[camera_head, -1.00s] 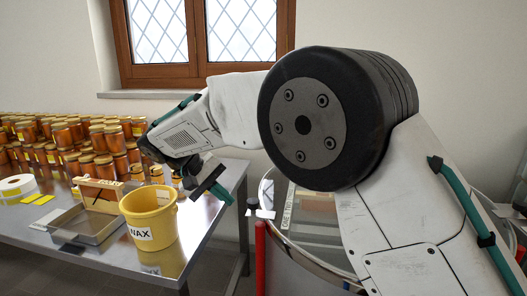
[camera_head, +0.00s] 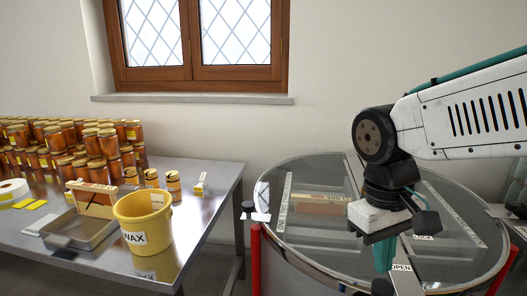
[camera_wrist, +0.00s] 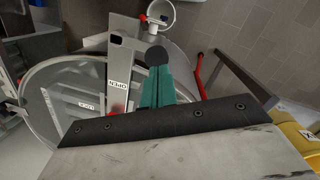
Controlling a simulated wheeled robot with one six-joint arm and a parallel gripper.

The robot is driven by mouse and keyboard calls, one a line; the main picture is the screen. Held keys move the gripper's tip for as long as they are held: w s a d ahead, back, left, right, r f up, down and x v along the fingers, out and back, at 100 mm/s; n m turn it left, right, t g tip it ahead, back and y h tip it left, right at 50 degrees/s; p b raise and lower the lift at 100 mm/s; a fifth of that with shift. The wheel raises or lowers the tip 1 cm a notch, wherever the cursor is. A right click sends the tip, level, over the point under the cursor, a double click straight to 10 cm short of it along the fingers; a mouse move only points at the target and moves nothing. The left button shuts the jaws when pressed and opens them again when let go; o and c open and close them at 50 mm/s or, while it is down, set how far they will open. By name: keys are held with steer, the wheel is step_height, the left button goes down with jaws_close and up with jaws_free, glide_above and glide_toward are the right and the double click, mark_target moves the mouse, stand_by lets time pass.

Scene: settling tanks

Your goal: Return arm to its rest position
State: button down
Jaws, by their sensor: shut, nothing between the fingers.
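My arm is at the right of the head view, with its forearm coming in from the right edge. My gripper (camera_head: 384,252) points down over the round, clear-lidded tank (camera_head: 290,172), near its front. Its teal fingers are together with nothing between them. In the wrist view the gripper (camera_wrist: 158,75) also shows, closed, above the tank rim and a metal bar with an OPEN label. Whether the fingers touch the lid or bar cannot be told.
A steel table (camera_head: 215,205) at left holds a yellow WAX bucket (camera_head: 145,220), a shallow tray (camera_head: 75,232), a label roll (camera_head: 12,190) and many honey jars (camera_head: 100,145). Red posts (camera_head: 256,262) stand around the tank. A window (camera_head: 195,45) is behind.

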steer(key=s+d+m+t+y, duration=0.1)
steer(key=s+d+m+t, duration=0.1)
steer(key=s+d, duration=0.5)
steer(key=shift+s+m, duration=0.8)
steer(key=shift+s, duration=0.4)
